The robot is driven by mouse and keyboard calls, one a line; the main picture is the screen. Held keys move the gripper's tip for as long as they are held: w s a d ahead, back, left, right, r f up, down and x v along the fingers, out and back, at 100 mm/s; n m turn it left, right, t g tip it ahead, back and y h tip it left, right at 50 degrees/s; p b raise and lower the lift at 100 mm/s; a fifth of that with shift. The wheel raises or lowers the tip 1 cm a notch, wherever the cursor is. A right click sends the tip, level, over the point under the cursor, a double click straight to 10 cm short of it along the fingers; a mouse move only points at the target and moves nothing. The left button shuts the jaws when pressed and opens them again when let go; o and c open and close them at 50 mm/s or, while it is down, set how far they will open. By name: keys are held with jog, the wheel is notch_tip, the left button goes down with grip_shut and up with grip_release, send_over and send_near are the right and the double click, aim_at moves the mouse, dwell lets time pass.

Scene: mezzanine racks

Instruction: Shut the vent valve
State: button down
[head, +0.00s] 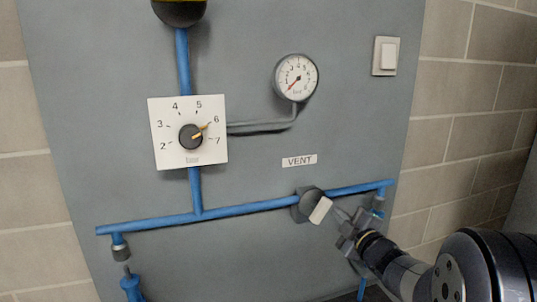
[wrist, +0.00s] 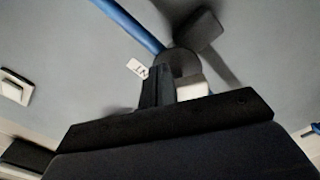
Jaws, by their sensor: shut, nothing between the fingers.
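The vent valve (head: 309,204) sits on the blue pipe below the VENT label (head: 299,161). Its dark round hub also shows in the wrist view (wrist: 180,62). A pale, flat handle (head: 320,210) points down and to the right, across the pipe's line. My gripper (head: 338,212) is just right of the handle, its fingers shut and empty. In the wrist view the dark fingers (wrist: 158,88) reach up close to the hub. A pale block beside them there is partly hidden. I cannot tell whether the fingers touch the handle.
A dial (head: 190,137) points near 6, with a round gauge (head: 296,78) to its right. A switch (head: 386,56) is at the panel's upper right. Pipe ends hang down at both sides. The panel below the pipe's middle is clear.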

jog(key=shift+s+a+f+b, duration=0.1)
jog(key=shift+a+f+b, duration=0.2)
jog(key=shift+f+b, duration=0.9)
dwell(0.4)
jog(key=shift+s+a+f+b, duration=0.2)
jog(key=shift+a+b, duration=0.35)
jog(key=shift+b, duration=0.85)
jog(key=shift+f, duration=0.1)
jog(key=shift+d+v, duration=0.1)
jog(key=shift+v, duration=1.4)
jog(key=shift+d+v, duration=0.15)
jog(key=shift+v, duration=1.3)
jog(key=shift+f, duration=0.25)
